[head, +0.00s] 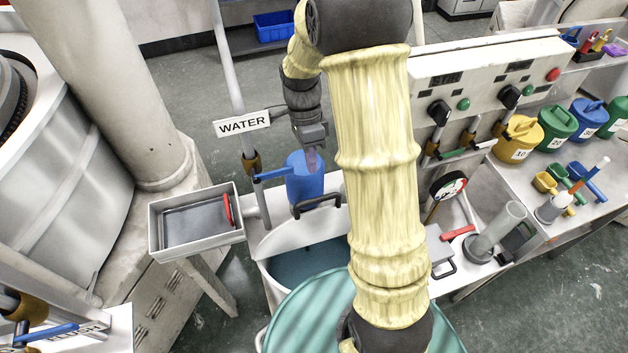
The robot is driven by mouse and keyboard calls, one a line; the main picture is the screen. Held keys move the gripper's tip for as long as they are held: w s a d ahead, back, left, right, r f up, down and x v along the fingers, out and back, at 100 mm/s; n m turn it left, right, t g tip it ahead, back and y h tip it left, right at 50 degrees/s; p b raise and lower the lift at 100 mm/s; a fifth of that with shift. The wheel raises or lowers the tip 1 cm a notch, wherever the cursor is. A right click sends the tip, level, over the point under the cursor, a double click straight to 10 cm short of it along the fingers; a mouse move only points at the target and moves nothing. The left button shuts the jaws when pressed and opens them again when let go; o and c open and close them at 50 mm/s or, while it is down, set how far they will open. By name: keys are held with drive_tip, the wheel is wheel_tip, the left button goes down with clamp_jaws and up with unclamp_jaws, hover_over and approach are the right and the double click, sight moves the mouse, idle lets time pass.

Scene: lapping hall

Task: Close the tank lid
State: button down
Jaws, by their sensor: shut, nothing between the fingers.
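The white tank (262,248) is in the lower middle of the head view, with dark water (305,264) showing in its uncovered far part. A black handle (318,204) stands at its far rim. A round teal panel (310,308) overlaps the near part of the tank in the picture. It looks like the lid, but I cannot tell how it is attached. My arm hides its right part. My gripper (311,160) points down beyond the far rim, in front of or over a blue container (304,183). It is shut and empty, apart from the handle and the teal panel.
A WATER pipe with a blue lever (270,174) stands left of my gripper. A grey tray (190,225) holding a red item is left of the tank.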

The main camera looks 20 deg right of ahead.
drive_tip(key=p+x, duration=0.1)
drive_tip(key=x, duration=0.5)
drive_tip(key=shift+s+f, duration=0.1)
drive_tip(key=shift+f, duration=0.2)
